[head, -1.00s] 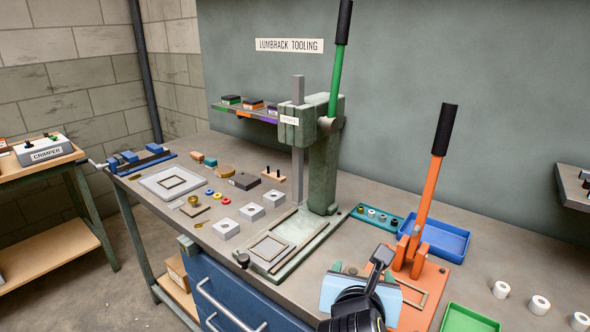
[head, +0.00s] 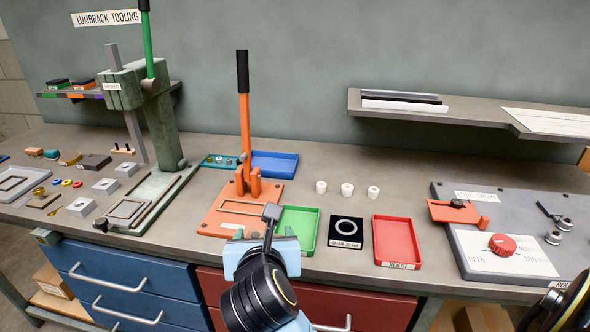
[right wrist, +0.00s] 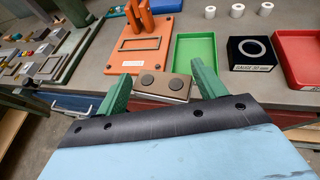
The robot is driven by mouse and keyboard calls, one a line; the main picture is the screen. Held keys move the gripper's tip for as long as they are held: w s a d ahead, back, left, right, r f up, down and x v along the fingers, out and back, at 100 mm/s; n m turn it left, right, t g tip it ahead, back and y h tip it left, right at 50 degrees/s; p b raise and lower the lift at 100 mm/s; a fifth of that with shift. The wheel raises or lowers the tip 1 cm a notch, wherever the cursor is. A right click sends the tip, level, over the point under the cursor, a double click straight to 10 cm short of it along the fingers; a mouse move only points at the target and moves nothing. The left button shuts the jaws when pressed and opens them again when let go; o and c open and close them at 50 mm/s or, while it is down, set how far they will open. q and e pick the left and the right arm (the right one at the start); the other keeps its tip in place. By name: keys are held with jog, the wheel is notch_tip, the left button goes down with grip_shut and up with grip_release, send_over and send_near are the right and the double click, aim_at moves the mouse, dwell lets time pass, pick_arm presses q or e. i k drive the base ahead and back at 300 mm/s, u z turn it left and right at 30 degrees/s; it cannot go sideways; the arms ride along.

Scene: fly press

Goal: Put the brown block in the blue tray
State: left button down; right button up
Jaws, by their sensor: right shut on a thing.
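The brown block (right wrist: 163,86), with two dark round spots on top, sits between the green fingers of my right gripper (right wrist: 161,84) in the right wrist view. The gripper is shut on it. In the head view my right gripper (head: 262,255) is at the bench's front edge, before the green tray; its fingers and the block are not clearly visible there. The blue tray (head: 291,173) lies farther back, behind and right of the orange lever press, and looks empty. My left gripper is not in view.
The orange press (head: 262,190) with its upright lever stands between my right gripper and the blue tray. An empty green tray (head: 306,214), a black ring pad (head: 347,242) and a red tray (head: 397,242) line the front. Several white rings (head: 347,190) stand behind.

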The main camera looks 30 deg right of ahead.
aim_at(279, 168)
jog(key=z, duration=0.75)
jog(key=i, duration=0.75)
jog(key=u, duration=0.05)
